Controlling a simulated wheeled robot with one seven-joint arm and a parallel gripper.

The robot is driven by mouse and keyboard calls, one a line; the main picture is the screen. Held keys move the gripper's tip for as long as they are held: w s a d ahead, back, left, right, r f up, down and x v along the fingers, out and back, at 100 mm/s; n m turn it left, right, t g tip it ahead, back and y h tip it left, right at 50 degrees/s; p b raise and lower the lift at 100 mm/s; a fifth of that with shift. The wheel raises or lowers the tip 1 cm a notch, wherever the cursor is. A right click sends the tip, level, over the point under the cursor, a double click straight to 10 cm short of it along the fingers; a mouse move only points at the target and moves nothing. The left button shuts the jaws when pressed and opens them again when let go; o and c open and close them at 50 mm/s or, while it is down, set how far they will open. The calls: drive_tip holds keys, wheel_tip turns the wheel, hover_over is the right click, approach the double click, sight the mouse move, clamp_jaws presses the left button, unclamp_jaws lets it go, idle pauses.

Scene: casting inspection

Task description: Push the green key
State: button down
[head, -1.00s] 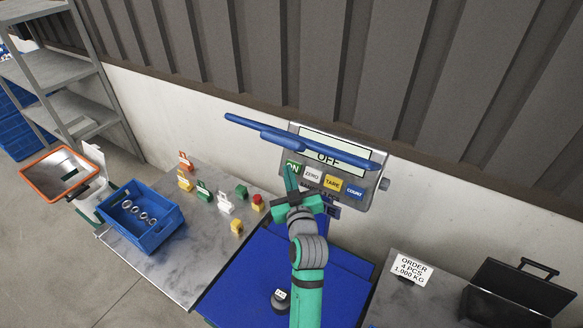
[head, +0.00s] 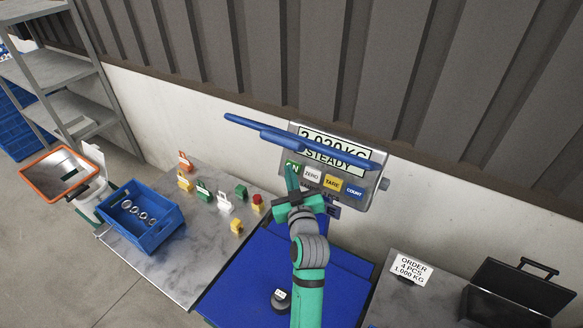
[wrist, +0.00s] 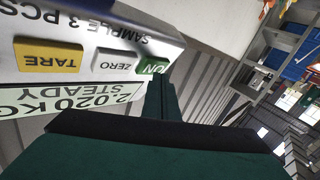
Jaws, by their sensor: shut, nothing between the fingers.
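The green ON key (head: 292,168) is at the left end of the key row on the grey scale display. It also shows in the wrist view (wrist: 154,68), partly covered by my fingers. My gripper (head: 291,172) is shut and empty, its fingertips at the green key; in the wrist view the closed fingers (wrist: 161,90) reach its edge. I cannot tell whether they still touch it. The display screen (head: 335,148) reads 2.020 KG STEADY. The white ZERO (head: 313,175), yellow TARE (head: 332,183) and blue COUNT (head: 354,191) keys sit to the right.
A blue bar (head: 262,131) crosses in front of the display. A weight (head: 281,300) stands on the blue scale platform (head: 240,285). An open black case (head: 515,295) is at right.

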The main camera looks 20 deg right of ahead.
drive_tip(key=shift+s+a, duration=0.1)
drive_tip(key=shift+a, duration=0.15)
drive_tip(key=shift+s+a+r, duration=0.45)
drive_tip(key=shift+s+a, duration=0.1)
drive_tip(key=shift+a, duration=0.15)
drive_tip(key=shift+s+a+r, duration=0.4)
drive_tip(key=shift+s+a, duration=0.15)
drive_tip(key=shift+a, duration=0.15)
drive_tip(key=shift+s+a+r, duration=0.45)
drive_tip(key=shift+s+a, duration=0.1)
drive_tip(key=shift+a, duration=0.15)
drive_tip(key=s+a+f+g+y, duration=0.1)
drive_tip(key=s+a+f, duration=0.4)
drive_tip(key=s+f, duration=0.35)
drive_tip(key=s+a+f, duration=0.5)
drive_tip(key=s+f, duration=0.3)
drive_tip(key=s, duration=0.1)
drive_tip(key=s+a+y, duration=0.1)
drive_tip(key=s+a, duration=0.3)
drive_tip(key=s, duration=0.8)
drive_tip(key=s+a+f+g+y, duration=0.1)
drive_tip(key=s+a, duration=0.3)
drive_tip(key=s, duration=0.9)
drive_tip(key=shift+w, duration=0.15)
